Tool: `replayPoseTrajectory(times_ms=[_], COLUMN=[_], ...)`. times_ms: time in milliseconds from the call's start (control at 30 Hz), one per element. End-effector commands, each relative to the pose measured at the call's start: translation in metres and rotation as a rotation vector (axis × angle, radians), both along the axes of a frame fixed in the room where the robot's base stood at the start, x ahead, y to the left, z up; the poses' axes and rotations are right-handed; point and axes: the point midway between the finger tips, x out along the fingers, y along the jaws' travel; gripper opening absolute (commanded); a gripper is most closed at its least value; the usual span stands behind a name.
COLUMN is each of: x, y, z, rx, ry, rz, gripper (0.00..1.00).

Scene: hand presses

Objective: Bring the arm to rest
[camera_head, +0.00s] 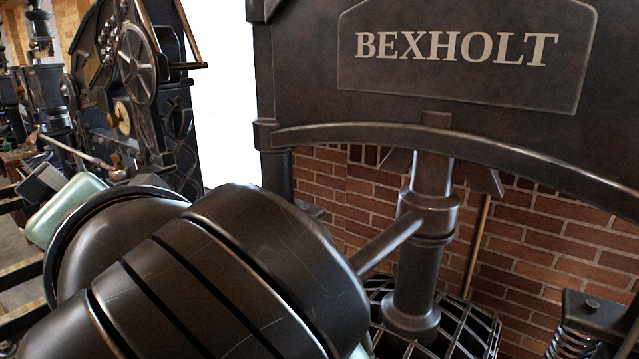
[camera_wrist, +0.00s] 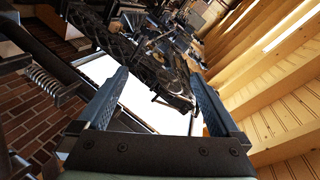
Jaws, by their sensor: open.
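My gripper (camera_wrist: 158,78) shows in the wrist view with its two blue-grey fingers wide apart. It is open, and nothing is held between the fingers. Behind the gap are a bright white area and a dark machine (camera_wrist: 165,75), with the picture strongly tilted. In the head view, large dark rounded links of my arm fill the lower left and middle. The gripper itself cannot be made out there.
A large dark press (camera_head: 420,130) marked BEXHOLT stands close in front, with a vertical ram (camera_head: 418,240) above a black grid (camera_head: 465,325). A brick wall (camera_head: 530,235) is behind it. Another machine with a wheel (camera_head: 137,65) stands at the left. A coil spring (camera_head: 572,345) is at lower right.

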Motion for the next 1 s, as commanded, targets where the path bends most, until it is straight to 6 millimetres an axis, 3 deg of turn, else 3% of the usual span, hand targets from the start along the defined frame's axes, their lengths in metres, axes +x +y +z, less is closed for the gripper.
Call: replayPoseTrajectory(times_ms=[67,167,267,400,600,733,1000], x=[0.007,0.013,0.012,0.0,-0.022,-0.029,-0.03], y=[-0.006,-0.031,-0.068,-0.123,-0.171,-0.181,-0.182], z=[0.01,0.033,0.045,0.046,0.038,0.039,0.04], rx=[0.042,0.038,-0.029,-0.223,-0.511,-0.592,-0.601], ry=[-0.251,-0.559,-0.837,-1.126,-1.315,-1.35,-1.353], rz=[-0.024,-0.131,-0.303,-0.586,-0.87,-0.938,-0.942], gripper=[1.0,1.0,1.0,1.0,1.0,1.0,1.0])
